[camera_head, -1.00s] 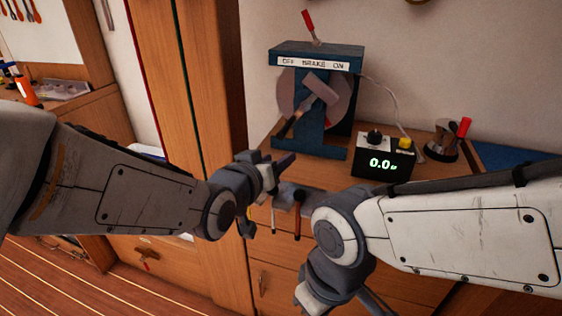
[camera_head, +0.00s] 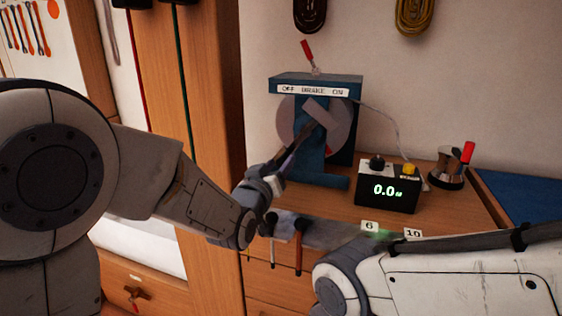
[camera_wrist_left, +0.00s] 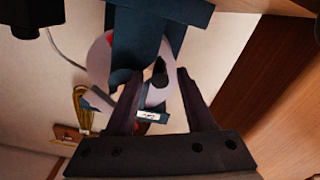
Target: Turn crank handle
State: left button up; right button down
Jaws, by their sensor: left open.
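The crank stands on the wooden counter as a blue frame (camera_head: 316,86) with a pale round disc (camera_head: 340,115) and a grey crank arm across it. The disc also shows in the left wrist view (camera_wrist_left: 101,62). A dark handle grip (camera_wrist_left: 160,72) points towards the left wrist camera, between the tips of my open left gripper (camera_wrist_left: 157,82). I cannot tell whether the fingers touch it. In the head view my left gripper (camera_head: 297,148) is in front of the disc's lower left and hides the grip. My right gripper is out of view; only its arm shows.
A box with a green display reading 0.0 (camera_head: 387,190) stands right of the crank, cabled to it. A metal pot-like object with a red handle (camera_head: 450,172) is further right. A red brake lever (camera_head: 308,53) stands on the frame. Coiled lines hang on the wall.

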pick_arm(q)
jog(key=shift+x, duration=0.85)
grip_shut()
dwell(0.8)
